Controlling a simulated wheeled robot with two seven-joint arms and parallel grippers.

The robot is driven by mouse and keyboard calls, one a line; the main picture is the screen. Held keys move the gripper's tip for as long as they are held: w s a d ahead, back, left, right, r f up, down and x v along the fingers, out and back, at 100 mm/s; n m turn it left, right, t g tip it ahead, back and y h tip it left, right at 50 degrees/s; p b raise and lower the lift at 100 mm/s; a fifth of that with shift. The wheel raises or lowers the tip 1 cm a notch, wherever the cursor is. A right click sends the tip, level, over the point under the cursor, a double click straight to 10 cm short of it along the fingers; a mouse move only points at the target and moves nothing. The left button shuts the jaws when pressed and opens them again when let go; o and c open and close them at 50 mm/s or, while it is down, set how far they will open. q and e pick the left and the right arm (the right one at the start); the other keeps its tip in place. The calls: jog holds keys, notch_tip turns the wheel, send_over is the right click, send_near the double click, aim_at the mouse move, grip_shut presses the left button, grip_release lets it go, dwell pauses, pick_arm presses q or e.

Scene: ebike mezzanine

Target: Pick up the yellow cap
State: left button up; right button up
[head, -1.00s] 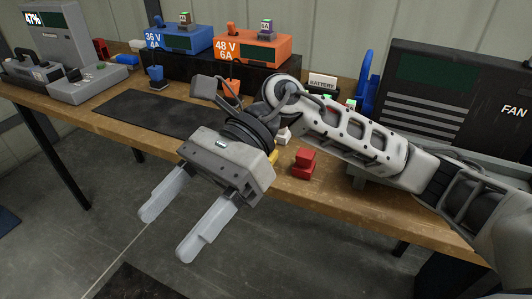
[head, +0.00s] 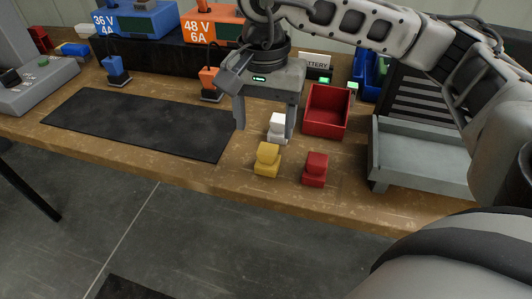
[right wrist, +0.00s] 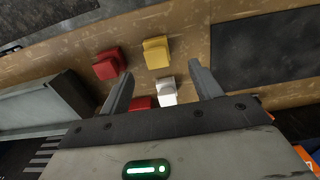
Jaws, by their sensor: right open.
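The yellow cap (head: 267,160) stands on the wooden bench near its front edge. It also shows in the right wrist view (right wrist: 156,53), beyond my fingertips. A red cap (head: 316,169) stands to its right and a white cap (head: 278,127) just behind it. My right gripper (head: 265,130) points down over the bench, open and empty, behind the yellow cap. The white cap shows between the fingers in both views, and one finger partly overlaps its right side in the head view. The left gripper is not in view.
A red bin (head: 325,130) is right of the gripper, and a grey tray (head: 420,160) is farther right. A black mat (head: 140,125) lies left. Blue and orange chargers (head: 210,28) stand at the back. Bare bench lies in front of the caps.

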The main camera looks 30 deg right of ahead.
aim_at(268, 149)
notch_tip(268, 149, down, 4)
jog(key=shift+r, duration=0.25)
jog(key=shift+s+d+f+p, duration=0.15)
jog(key=shift+f+p, duration=0.15)
jog(key=shift+f, duration=1.05)
jog(key=shift+d+f+p, duration=0.1)
jog(key=shift+f+p, duration=0.15)
jog(key=shift+f, duration=1.1)
jog(key=c, duration=1)
